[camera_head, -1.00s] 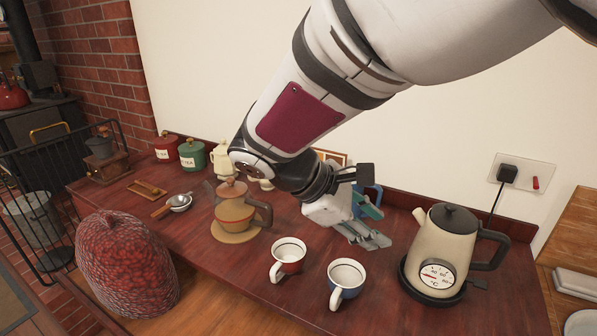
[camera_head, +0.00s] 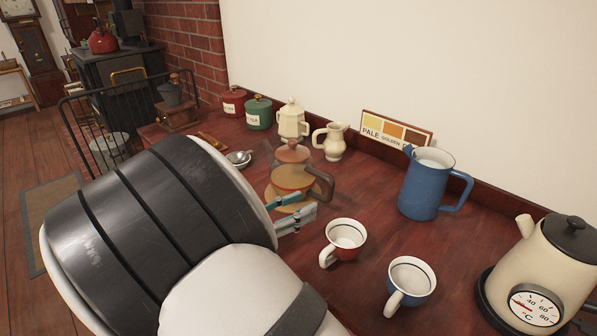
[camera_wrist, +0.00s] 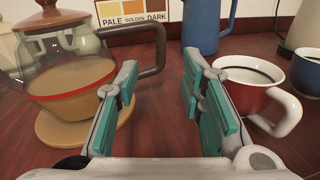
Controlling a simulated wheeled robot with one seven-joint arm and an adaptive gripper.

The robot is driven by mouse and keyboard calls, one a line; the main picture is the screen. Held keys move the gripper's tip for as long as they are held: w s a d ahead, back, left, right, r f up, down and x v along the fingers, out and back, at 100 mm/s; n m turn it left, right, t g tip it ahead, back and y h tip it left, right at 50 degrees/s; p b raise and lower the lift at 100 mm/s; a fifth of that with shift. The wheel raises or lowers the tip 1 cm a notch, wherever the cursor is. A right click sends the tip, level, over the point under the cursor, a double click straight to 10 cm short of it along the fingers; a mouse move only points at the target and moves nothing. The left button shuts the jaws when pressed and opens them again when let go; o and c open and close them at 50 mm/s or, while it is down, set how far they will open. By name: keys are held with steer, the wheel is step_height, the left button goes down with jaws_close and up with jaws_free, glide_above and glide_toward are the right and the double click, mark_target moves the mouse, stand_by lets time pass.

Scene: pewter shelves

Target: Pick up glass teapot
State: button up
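The glass teapot (camera_head: 292,176) stands on a round tan coaster (camera_head: 274,201), with a wooden lid and a brown handle pointing right. In the wrist view the glass teapot (camera_wrist: 75,72) is at the left, partly behind the left finger, with tea-coloured liquid inside. My gripper (camera_head: 296,207) is just in front of the teapot in the head view, partly hidden by my arm. In the wrist view my gripper (camera_wrist: 160,95) is open, its teal-padded fingers apart with nothing between them. The teapot's handle is beyond the left fingertip; I cannot tell whether they touch.
A red cup (camera_head: 344,238) and a blue cup (camera_head: 410,282) stand to the right. A blue jug (camera_head: 425,186), a colour chart (camera_head: 396,131), a cream pitcher (camera_head: 333,143) and a cream pot (camera_head: 292,121) stand behind. An electric kettle (camera_head: 545,270) is at far right.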

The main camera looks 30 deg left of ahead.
mark_target(328, 193)
steer(key=shift+x, duration=4.35)
steer(key=shift+d, duration=0.1)
jaws_close()
steer(key=shift+r, duration=0.1)
